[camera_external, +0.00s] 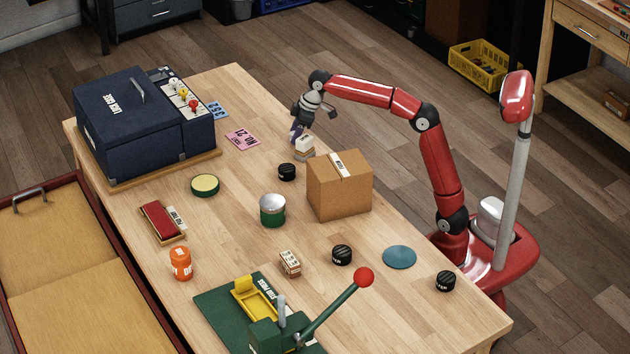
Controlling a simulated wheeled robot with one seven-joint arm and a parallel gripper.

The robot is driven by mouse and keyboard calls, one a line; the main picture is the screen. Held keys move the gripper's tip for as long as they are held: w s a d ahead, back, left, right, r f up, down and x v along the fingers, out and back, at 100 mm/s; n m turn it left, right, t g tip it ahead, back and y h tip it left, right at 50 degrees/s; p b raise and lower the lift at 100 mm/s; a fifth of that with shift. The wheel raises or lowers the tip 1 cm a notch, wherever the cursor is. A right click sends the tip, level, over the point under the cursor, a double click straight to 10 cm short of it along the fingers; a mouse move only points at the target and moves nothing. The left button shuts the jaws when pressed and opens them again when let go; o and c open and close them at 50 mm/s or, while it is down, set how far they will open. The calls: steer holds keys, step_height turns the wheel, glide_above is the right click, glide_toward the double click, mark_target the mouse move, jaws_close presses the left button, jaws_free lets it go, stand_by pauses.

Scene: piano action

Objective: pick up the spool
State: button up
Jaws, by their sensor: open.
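A small pale piece with a tan-grey base (304,148), which looks like the spool, stands on the wooden table near its far right edge, behind the cardboard box. Its shape is too small to make out fully. My gripper (298,134) hangs from the red arm, pointing down, just above and slightly left of this piece. The gripper is open. Its fingers partly overlap the piece's top in this view, so I cannot tell whether they touch it.
A cardboard box (340,189) stands close in front. A black round piece (287,172) lies nearby to the left. A green tin (272,211), a navy case (130,125) and a green lever press (275,330) occupy the table. Bare wood lies left of the black piece.

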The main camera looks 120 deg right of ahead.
steer(key=c, duration=1)
steer(key=shift+r, duration=0.1)
